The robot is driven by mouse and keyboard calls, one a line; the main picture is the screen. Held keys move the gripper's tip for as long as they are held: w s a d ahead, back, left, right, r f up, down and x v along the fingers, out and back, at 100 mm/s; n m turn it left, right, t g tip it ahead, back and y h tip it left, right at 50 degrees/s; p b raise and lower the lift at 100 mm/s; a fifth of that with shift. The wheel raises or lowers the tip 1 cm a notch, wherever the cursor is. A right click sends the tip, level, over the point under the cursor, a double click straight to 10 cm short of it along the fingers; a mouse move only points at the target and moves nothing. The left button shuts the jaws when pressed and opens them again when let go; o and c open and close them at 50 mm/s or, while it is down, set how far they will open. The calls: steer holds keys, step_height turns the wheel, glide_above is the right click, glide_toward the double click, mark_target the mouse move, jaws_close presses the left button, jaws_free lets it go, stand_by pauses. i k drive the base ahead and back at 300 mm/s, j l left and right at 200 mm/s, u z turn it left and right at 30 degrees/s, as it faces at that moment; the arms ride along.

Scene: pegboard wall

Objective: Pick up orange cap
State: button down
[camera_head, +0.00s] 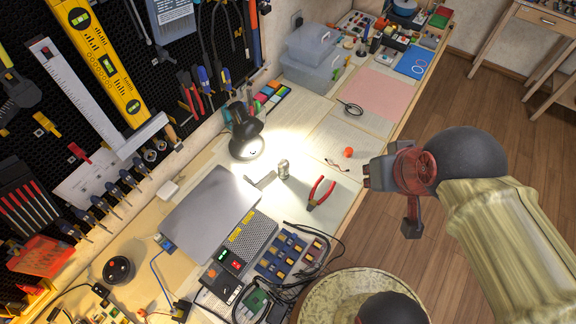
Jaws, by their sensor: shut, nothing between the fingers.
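A small round orange cap (348,152) lies on the pale sheet on the workbench, near the bench's right edge. My gripper (372,175) is to the right of the cap and a little lower in the picture, at the edge of the bench. It looks shut and empty, and it is apart from the cap. The fingertips are small in this view, and their height above the bench is hard to judge.
Red-handled pliers (321,193) and a small metal cylinder (284,169) lie left of my gripper. A black lamp (246,140) lights the bench.

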mark_target(348, 152)
steer(key=i+l, duration=0.4)
steer(key=l, duration=0.15)
steer(key=i+l, duration=0.4)
steer(key=l, duration=0.15)
